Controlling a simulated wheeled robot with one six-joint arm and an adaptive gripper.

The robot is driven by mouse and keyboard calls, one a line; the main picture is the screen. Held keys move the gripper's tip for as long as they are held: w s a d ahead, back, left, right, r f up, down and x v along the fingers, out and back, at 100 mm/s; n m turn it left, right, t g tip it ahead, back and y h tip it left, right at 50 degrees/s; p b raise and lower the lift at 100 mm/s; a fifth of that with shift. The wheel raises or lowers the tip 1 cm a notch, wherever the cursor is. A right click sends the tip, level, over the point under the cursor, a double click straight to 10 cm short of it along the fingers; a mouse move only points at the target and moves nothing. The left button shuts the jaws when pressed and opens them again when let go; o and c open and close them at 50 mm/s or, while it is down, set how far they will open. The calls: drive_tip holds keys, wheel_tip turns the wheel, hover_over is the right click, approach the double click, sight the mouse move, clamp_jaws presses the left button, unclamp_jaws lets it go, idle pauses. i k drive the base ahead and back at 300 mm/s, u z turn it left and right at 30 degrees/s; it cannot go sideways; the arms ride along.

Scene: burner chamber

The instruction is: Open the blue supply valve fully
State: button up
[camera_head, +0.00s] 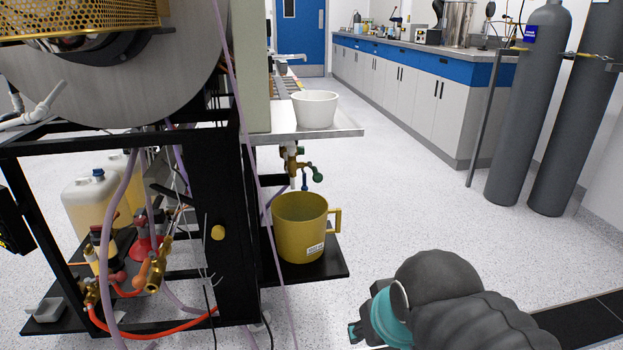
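A small blue part (305,182), which may be the blue valve handle, hangs below the brass fittings (292,162) under the metal shelf. It is too small to tell how far the valve is turned. A dark green handle (317,174) sits just right of it. My arm, dark grey with a teal ring, enters at the bottom right. My gripper (357,332) shows only partly at its left end, in front of and below the fittings and well apart from them. Its fingers are mostly hidden, so I cannot tell its opening.
A yellow jug (300,228) stands on a low black shelf (335,268) below the fittings. A white bowl (315,109) sits on the metal shelf (345,132) above. A black frame (215,180) with hoses is at left. Gas cylinders (528,110) stand right. The floor between is clear.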

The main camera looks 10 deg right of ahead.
sight(305, 188)
drive_tip(key=z, duration=1.5)
drive_tip(key=i, duration=1.65)
drive_tip(key=u, duration=3.2)
drive_tip(key=i, duration=0.5)
drive_tip(key=z, duration=0.05)
